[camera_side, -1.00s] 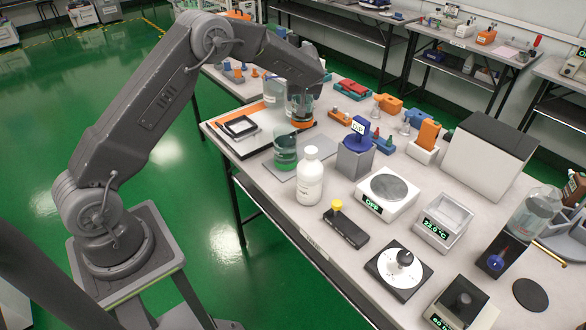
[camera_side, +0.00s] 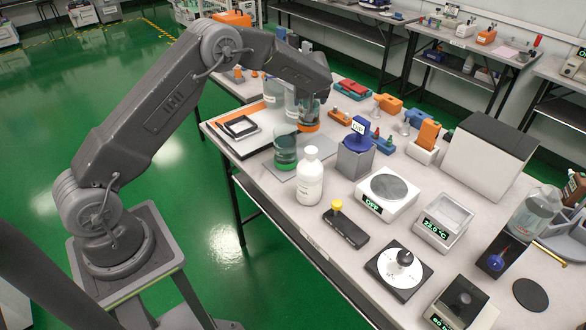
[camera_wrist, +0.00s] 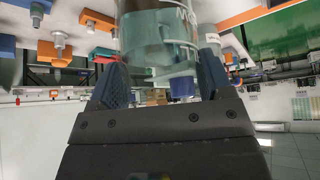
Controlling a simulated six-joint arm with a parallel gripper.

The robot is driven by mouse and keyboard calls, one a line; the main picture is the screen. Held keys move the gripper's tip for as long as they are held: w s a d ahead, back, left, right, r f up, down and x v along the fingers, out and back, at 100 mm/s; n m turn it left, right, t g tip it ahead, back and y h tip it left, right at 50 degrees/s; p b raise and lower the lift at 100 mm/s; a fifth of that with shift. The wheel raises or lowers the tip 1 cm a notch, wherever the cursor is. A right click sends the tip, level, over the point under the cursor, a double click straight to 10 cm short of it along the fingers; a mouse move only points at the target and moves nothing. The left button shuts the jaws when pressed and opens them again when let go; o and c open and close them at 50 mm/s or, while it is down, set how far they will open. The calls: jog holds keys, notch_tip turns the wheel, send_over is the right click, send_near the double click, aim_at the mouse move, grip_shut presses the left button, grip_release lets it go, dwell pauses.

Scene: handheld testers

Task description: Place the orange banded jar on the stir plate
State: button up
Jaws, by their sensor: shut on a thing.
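The orange banded jar (camera_side: 309,126) is clear glass with an orange band near its bottom. It hangs upright under my gripper (camera_side: 311,97) at the far left part of the bench in the side view. In the wrist view the glass jar (camera_wrist: 160,38) stands between the two fingers of my gripper (camera_wrist: 160,80), which is shut on it. I cannot tell how far its base is above the bench. The stir plate (camera_side: 388,188) appears to be the white box with a round grey top and a display reading OFF. Its top is empty.
A green banded jar (camera_side: 285,150) and a white bottle (camera_side: 310,177) stand near the held jar. A grey block with a blue display piece (camera_side: 356,155) stands between it and the stir plate. A black device with a yellow knob (camera_side: 345,228) lies in front.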

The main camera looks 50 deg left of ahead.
jog(key=w+d+f, duration=0.3)
jog(key=f, duration=0.3)
jog(key=shift+d+f, duration=0.15)
jog(key=shift+f, duration=0.15)
jog(key=v, duration=1.3)
jog(key=shift+w+r, duration=0.25)
jog(key=shift+r, duration=0.1)
grip_shut()
jog(key=d+r+m+t+h, duration=0.1)
jog(key=d+r+m+t, duration=0.25)
jog(key=r+t, duration=1.15)
jog(key=s+d+r+m+g+h, duration=0.2)
jog(key=s+d+r, duration=0.2)
jog(key=r, duration=0.2)
jog(key=s+d+r+m+g+h, duration=0.2)
jog(key=s+d+r+g+h, duration=0.15)
jog(key=r, duration=0.35)
jog(key=s+d+f+m+g, duration=0.1)
jog(key=s+f, duration=0.1)
jog(key=s, duration=0.5)
jog(key=s+d+f+m+g+h, duration=0.1)
jog(key=s+d+f+g, duration=0.1)
jog(key=s, duration=0.6)
jog(key=s+d+f+m+g+h, duration=0.1)
jog(key=s+d+f+m, duration=0.1)
jog(key=s, duration=0.5)
jog(key=shift+s+f, duration=0.4)
jog(key=shift+f, duration=0.3)
